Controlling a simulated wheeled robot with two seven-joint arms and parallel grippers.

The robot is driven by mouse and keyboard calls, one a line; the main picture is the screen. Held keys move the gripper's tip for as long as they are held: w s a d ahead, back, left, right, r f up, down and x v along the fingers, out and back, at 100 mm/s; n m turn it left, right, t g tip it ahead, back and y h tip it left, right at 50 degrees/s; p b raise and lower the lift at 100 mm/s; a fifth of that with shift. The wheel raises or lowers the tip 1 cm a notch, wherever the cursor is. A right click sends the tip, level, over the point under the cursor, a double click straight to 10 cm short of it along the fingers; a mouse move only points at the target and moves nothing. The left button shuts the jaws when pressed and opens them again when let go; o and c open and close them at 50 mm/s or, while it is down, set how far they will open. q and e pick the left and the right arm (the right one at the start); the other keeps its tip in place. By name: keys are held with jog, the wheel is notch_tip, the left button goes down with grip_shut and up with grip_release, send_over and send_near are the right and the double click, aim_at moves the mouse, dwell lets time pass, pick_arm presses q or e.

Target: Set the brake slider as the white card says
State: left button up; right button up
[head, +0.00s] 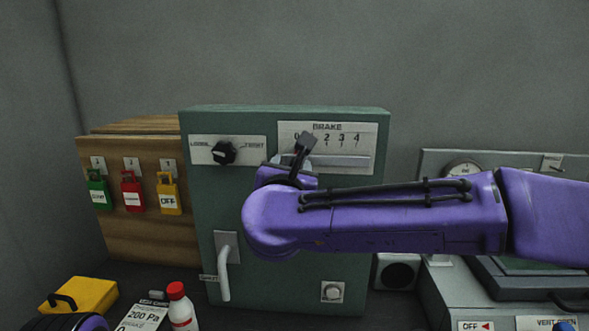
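The brake slider (340,161) is a pale horizontal track under a white scale plate (350,130) marked BRAKE, with 0, 2, 3 and 4 readable. My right gripper (306,142) is in front of the plate's left part, covering the place of the 1. The slider's knob is not visible; the gripper or wrist may hide it. I cannot tell whether the fingers are shut or touch anything.
Coloured padlocks (132,190) hang at left. A red-capped bottle (181,308) and yellow box (85,293) stand in front. A grey gauge console (450,290) is at right.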

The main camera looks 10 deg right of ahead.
jog(key=shift+s+d+f+b, duration=0.1)
jog(key=shift+s+b, duration=0.2)
jog(key=shift+s, duration=0.05)
jog(key=s+a+b, duration=0.2)
jog(key=s+b, duration=0.2)
jog(key=s, duration=0.5)
jog(key=shift+s+a, duration=0.15)
jog(key=shift+s, duration=0.15)
